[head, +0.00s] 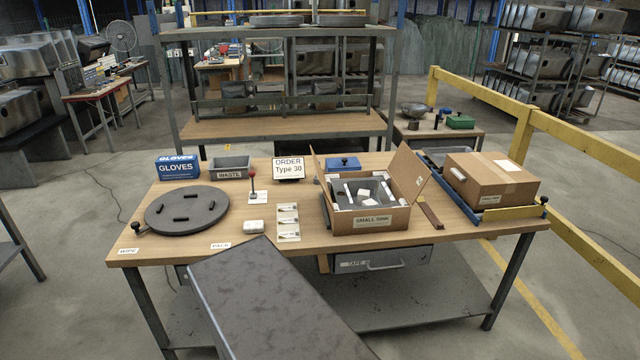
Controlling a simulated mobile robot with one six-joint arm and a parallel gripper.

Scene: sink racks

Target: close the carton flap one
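An open brown carton (340,223) labelled "SMALL SINK" stands on the wooden workbench, right of the middle. Its right flap (408,172) stands up and leans outward to the right. Its left flap (319,170) also stands up and shows nearly edge-on. Inside the carton is a grey sink (362,184) with several small white pieces in it. I cannot tell which flap is number one. My gripper is not in view.
The workbench (220,251) also holds a round dark turntable (187,211), a closed carton (490,180) at right, a brown strip (430,216) and an order sign (289,169). A dark grey slab-like shape (270,300) covers the lower front. A yellow rail (525,130) stands at right.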

